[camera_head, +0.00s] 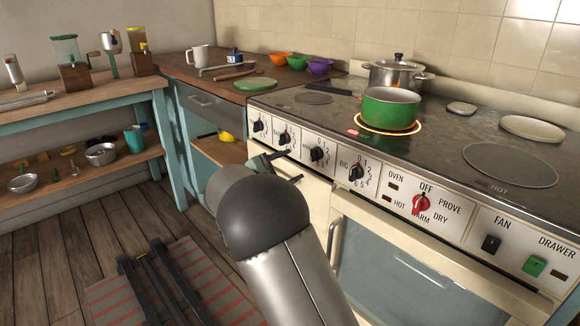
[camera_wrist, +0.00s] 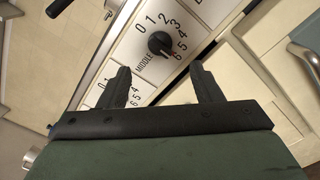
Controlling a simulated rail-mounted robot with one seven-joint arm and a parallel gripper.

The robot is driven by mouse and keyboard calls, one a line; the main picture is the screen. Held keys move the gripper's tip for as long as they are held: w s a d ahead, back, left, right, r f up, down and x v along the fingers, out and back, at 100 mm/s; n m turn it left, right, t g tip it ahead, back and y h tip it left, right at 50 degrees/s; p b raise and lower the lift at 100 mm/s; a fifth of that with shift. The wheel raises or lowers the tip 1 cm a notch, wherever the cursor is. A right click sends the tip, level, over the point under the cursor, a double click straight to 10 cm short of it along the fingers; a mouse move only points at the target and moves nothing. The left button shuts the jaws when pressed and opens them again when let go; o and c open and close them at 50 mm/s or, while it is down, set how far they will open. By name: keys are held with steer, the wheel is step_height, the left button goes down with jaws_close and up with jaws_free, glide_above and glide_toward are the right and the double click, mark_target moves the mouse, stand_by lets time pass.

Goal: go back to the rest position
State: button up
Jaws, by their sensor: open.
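My gripper (camera_head: 277,165) is in front of the stove's control panel in the head view, partly hidden behind my grey arm. In the wrist view its two dark fingers (camera_wrist: 163,82) stand apart with nothing between them. A black knob (camera_wrist: 160,43) marked "MIDDLE", ringed by numbers, lies beyond the fingertips in the wrist view. The gap between fingers and panel cannot be judged exactly. The stove panel (camera_head: 333,150) carries several black knobs and one red knob (camera_head: 421,204).
A green pot (camera_head: 391,108) stands on a glowing burner, with a steel pot (camera_head: 396,76) behind it. The oven door handle (camera_head: 333,257) juts out below the panel. A wooden counter (camera_head: 180,66) and blue-framed table (camera_head: 90,97) stand left. Open floor (camera_head: 60,245) lies lower left.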

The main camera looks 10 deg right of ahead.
steer(key=s+d+r+m+g+y+p, duration=0.35)
steer(key=s+d+p, duration=0.2)
steer(key=s, duration=0.35)
steer(key=s+d+r+m+g+y+p, duration=0.25)
steer(key=s+d+g+p, duration=0.3)
steer(key=s, duration=0.35)
steer(key=s+a+r+m+y+p, duration=0.1)
steer(key=s+a+m+y+p, duration=0.1)
steer(key=s, duration=0.6)
steer(key=s+a+r+m+y+p, duration=0.1)
steer(key=s+m+y+p, duration=0.3)
steer(key=s, duration=0.4)
steer(key=s+a+r+m+g+y+p, duration=0.1)
steer(key=s+a+m+y+p, duration=0.2)
steer(key=s, duration=0.4)
steer(key=shift+s+r+p, duration=0.4)
